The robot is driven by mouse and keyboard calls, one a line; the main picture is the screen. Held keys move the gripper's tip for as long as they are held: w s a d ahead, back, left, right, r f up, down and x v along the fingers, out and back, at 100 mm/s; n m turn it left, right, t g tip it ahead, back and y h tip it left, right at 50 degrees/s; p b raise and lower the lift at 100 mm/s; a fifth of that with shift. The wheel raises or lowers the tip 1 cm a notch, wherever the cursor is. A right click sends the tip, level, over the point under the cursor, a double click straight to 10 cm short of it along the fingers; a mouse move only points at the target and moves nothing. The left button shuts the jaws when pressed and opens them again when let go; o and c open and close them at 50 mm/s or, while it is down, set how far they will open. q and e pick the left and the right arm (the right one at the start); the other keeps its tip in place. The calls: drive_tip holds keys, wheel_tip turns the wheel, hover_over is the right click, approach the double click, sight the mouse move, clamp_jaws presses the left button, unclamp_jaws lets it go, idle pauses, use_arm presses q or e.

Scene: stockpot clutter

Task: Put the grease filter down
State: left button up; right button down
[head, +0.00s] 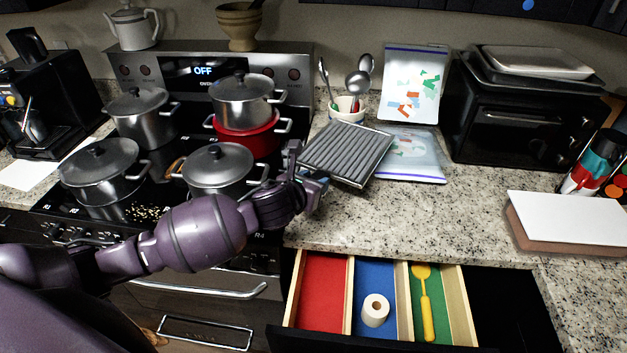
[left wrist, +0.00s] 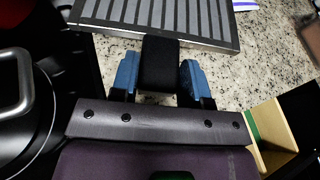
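The grease filter (head: 347,152) is a flat, ribbed silver panel right of the stove, over the counter and partly over a clear bag. It also shows at the top of the left wrist view (left wrist: 155,14). My left gripper (head: 314,186) is at its near left edge. In the left wrist view, the blue fingers (left wrist: 160,78) sit on both sides of a black block, which looks like the filter's handle (left wrist: 160,62), with no clear gap. I cannot tell whether the filter rests fully on the counter. My right gripper is out of view.
Several pots stand on the stove (head: 150,195). A utensil crock (head: 347,110) and zip bags (head: 414,85) are behind the filter. A toaster oven (head: 520,115) is at right. The granite counter (head: 430,215) is clear in front. Below, a drawer (head: 350,295) is open.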

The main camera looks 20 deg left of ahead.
use_arm(q)
drive_tip(key=o, duration=0.5)
drive_tip(key=shift+c, duration=0.2)
drive_tip(key=shift+r, duration=0.55)
drive_tip(key=shift+s+r, duration=0.2)
drive_tip(key=shift+s, duration=0.1)
drive_tip(key=v, duration=1.1)
drive_tip(key=shift+s+b, duration=0.2)
drive_tip(key=shift+b, duration=0.25)
